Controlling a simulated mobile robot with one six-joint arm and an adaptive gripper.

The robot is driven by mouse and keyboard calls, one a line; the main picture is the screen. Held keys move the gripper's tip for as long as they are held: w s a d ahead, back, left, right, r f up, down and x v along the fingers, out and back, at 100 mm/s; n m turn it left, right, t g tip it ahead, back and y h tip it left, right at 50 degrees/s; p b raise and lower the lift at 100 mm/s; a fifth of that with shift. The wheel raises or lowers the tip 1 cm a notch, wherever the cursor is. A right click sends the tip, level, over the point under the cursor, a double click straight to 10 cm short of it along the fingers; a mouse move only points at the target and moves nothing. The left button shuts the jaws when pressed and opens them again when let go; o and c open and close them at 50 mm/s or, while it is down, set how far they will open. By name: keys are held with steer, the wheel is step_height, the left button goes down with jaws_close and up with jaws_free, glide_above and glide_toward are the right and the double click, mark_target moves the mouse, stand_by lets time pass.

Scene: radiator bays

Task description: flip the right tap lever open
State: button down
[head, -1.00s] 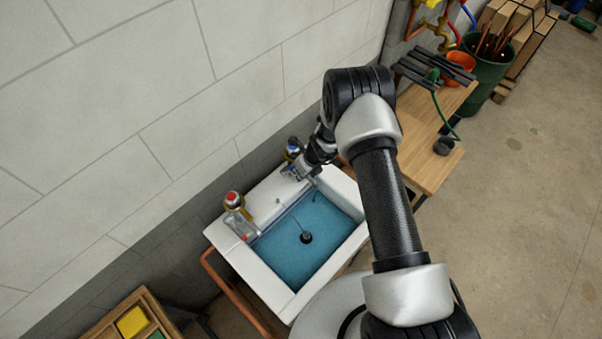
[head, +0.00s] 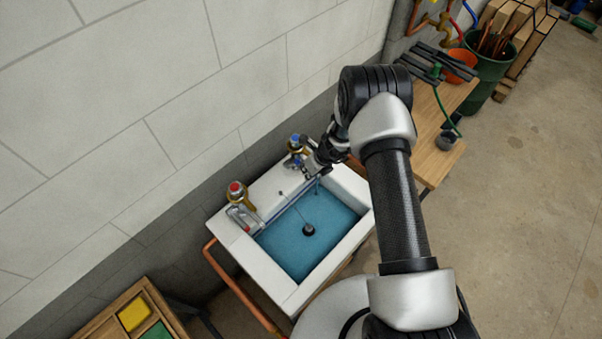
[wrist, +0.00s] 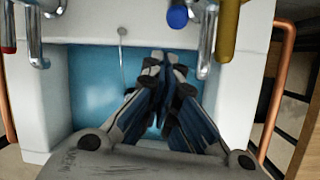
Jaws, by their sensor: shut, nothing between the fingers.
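The right tap (head: 297,146) has a blue cap and a brass body, and it stands on the back ledge of the white sink (head: 225,229). In the wrist view its blue cap (wrist: 177,16) and a chrome arm (wrist: 207,42) beside the brass part (wrist: 228,28) show at the top. I cannot tell how far its lever is turned. My gripper (head: 308,168) is close beside this tap, on its right and front side. In the wrist view its fingertips (wrist: 164,58) are together and empty, over the basin, below and left of the blue cap.
The red-capped left tap (head: 239,197) stands on the same ledge. The basin holds blue water (head: 290,246) and a dark plug (head: 309,230). The block wall (head: 130,110) is close behind. A wooden bench (head: 438,160) with dark tools is at the right.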

step_height(320, 180, up, 10)
steer(key=p, duration=0.1)
steer(key=shift+w+d, duration=0.2)
steer(key=shift+r, duration=0.1)
stand_by(0.3)
